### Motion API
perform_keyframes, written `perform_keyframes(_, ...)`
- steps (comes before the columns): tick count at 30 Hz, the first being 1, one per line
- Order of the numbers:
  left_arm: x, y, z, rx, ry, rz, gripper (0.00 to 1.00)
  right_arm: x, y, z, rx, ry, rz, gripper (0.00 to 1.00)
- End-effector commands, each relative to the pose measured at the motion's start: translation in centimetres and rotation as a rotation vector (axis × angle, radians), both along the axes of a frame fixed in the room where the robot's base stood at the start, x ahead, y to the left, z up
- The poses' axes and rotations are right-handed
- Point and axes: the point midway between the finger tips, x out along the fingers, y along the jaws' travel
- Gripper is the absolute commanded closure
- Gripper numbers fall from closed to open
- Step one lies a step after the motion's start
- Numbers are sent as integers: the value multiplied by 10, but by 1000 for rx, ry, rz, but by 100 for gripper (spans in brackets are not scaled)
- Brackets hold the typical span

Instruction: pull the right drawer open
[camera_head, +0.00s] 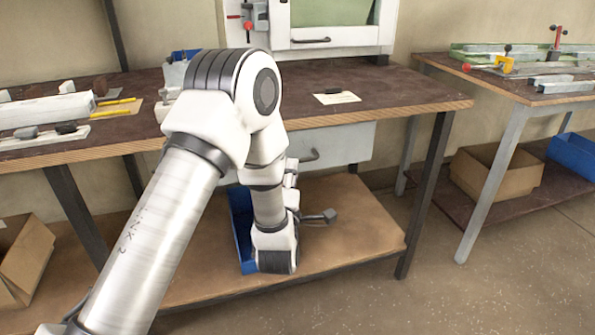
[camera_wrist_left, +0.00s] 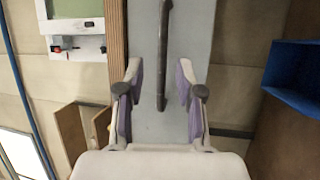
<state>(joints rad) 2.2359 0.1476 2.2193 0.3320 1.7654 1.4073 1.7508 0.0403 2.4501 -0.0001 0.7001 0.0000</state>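The right drawer (camera_head: 345,145) is a light grey front under the brown bench top, and it looks shut. Its dark bar handle (camera_head: 312,156) shows just right of my left arm; my arm hides the front further left. No contact can be made out. My right gripper is not in view.
A blue bin (camera_head: 240,225) stands on the bench's lower shelf (camera_head: 360,225), partly behind my arm. A small card (camera_head: 337,98) lies on the bench top (camera_head: 400,90). A dark bench leg (camera_head: 425,195) stands right of the drawer. Open floor (camera_head: 480,295) lies front right.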

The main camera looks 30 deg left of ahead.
Motion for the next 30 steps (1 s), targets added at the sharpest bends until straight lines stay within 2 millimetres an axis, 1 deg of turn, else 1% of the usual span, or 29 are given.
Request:
perform_keyframes(1,9,6,2,-3,-4,3,63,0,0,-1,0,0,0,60)
perform_keyframes(3,21,12,4,-2,-2,3,63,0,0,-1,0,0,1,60)
perform_keyframes(6,35,18,6,-1,-1,1,63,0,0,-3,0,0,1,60)
perform_keyframes(10,43,22,7,-1,2,0,63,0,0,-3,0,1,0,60)
perform_keyframes(16,43,22,7,0,3,-1,63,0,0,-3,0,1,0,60)
perform_keyframes(17,43,22,7,0,3,-1,74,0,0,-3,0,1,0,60)
perform_keyframes(18,43,22,7,0,3,-1,88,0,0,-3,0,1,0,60)
perform_keyframes(19,43,22,7,0,3,-1,99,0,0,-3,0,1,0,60)
perform_keyframes(20,43,22,7,0,3,-1,100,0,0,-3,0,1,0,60)
perform_keyframes(30,43,22,7,0,3,-1,100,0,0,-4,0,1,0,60)
